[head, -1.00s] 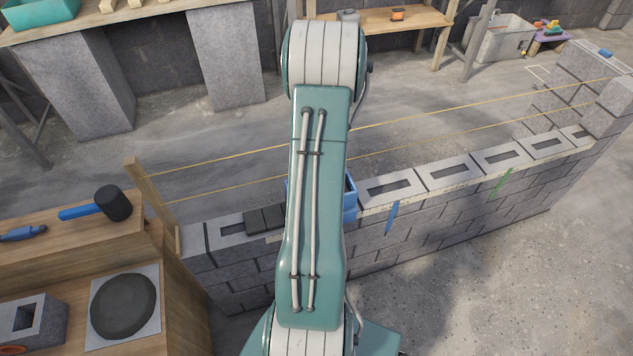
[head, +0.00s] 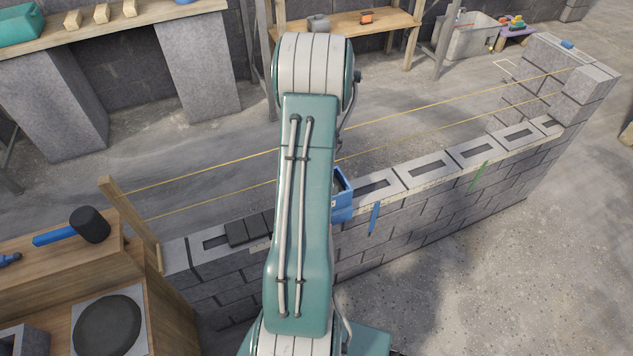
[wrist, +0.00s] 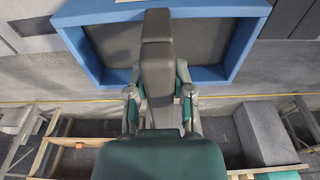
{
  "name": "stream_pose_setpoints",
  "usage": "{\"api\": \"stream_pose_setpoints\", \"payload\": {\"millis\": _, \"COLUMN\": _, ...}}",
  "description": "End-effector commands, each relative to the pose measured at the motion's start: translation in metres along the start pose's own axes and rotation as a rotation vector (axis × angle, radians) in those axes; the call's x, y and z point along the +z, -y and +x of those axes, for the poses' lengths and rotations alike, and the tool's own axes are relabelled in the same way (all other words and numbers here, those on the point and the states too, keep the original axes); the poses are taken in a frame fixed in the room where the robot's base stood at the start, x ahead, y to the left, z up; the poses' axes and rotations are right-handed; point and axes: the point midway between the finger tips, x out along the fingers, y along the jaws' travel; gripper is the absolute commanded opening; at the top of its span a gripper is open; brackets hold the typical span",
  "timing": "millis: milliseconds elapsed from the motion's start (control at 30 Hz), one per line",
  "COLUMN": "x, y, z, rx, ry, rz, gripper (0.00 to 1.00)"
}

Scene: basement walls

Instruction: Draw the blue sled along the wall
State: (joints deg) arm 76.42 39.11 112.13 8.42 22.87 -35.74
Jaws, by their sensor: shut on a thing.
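The blue sled (head: 343,196) sits on top of the block wall (head: 440,205), partly hidden behind my arm in the head view. In the wrist view its blue frame (wrist: 238,45) surrounds a dark grey inside. My gripper (wrist: 158,25) reaches over the near side of the frame, its fingers together. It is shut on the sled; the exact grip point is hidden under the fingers. In the head view my gripper is hidden by the arm. Dark strips (head: 245,231) lie on the wall top just left of the sled.
Blue tape (head: 375,218) and green tape (head: 480,175) mark the wall face right of the sled. Yellow strings (head: 460,98) run along the wall's far side to the raised end blocks (head: 585,90). A wooden bench with a mallet (head: 88,225) stands left.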

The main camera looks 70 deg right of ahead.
Motion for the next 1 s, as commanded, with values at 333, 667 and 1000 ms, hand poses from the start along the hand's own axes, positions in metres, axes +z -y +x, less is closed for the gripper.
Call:
{"api": "stream_pose_setpoints", "payload": {"millis": 333, "x": 0.003, "y": -0.018, "z": 0.003, "rx": -0.001, "ry": 0.005, "rz": 0.004, "gripper": 0.00}}
{"api": "stream_pose_setpoints", "payload": {"millis": 667, "x": 0.002, "y": -0.041, "z": 0.003, "rx": 0.000, "ry": 0.003, "rz": 0.003, "gripper": 0.00}}
{"api": "stream_pose_setpoints", "payload": {"millis": 1000, "x": 0.003, "y": -0.064, "z": 0.004, "rx": -0.001, "ry": 0.003, "rz": 0.003, "gripper": 0.00}}
